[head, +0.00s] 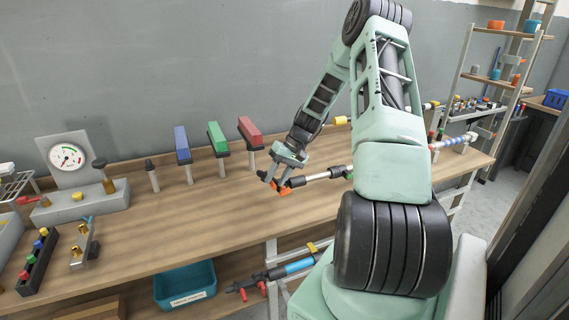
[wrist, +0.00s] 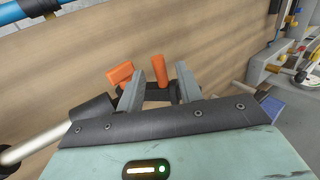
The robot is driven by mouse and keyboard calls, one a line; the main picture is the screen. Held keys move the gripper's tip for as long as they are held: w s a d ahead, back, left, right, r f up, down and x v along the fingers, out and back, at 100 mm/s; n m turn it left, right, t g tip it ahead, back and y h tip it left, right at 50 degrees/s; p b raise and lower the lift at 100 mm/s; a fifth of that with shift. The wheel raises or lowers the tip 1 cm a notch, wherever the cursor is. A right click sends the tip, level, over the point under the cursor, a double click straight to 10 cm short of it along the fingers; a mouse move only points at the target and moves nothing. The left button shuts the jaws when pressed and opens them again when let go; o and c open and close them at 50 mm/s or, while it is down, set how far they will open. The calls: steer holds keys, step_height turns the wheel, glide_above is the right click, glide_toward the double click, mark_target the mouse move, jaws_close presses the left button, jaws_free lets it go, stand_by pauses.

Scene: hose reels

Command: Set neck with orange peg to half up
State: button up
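The neck (head: 322,176) is a pale tube with dark joints, reaching left from beside my arm over the bench front. In the wrist view its pale tube (wrist: 32,141) runs in from the lower left to a dark end behind my fingers. An orange peg (wrist: 158,70) stands up from this dark end, between my fingertips. A second orange piece (wrist: 121,74) shows just left of the left finger. My gripper (head: 274,184) is at the neck's free end. In the wrist view its fingers (wrist: 160,88) are apart, one on each side of the peg; no firm hold shows.
Red (head: 250,132), green (head: 217,138) and blue (head: 182,145) blocks on posts stand behind my gripper. A pressure gauge (head: 67,156) is at the left. A teal bin (head: 186,285) sits below the bench. The bench top (head: 170,220) left of my gripper is clear.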

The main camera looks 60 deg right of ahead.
steer(key=b+v, duration=0.3)
steer(key=v, duration=1.4)
steer(key=shift+s, duration=0.15)
steer(key=w+a+n+g, duration=0.1)
steer(key=w+a+n, duration=0.15)
steer(key=a, duration=0.65)
steer(key=w+a+n+g, duration=0.1)
steer(key=w+a, duration=0.3)
steer(key=a, duration=0.6)
steer(key=s+a+n+g+h, duration=0.1)
steer(key=a+n+g+h, duration=0.15)
steer(key=a, duration=1.35)
steer(key=s+a+f+n+h, duration=0.1)
steer(key=s+a+n, duration=0.4)
steer(key=s+a, duration=0.8)
steer(key=s+a+f+n+t+h, duration=0.1)
steer(key=s+a+n, duration=0.2)
steer(key=s+a, duration=0.3)
steer(key=s, duration=0.4)
steer(key=shift+a+f, duration=0.4)
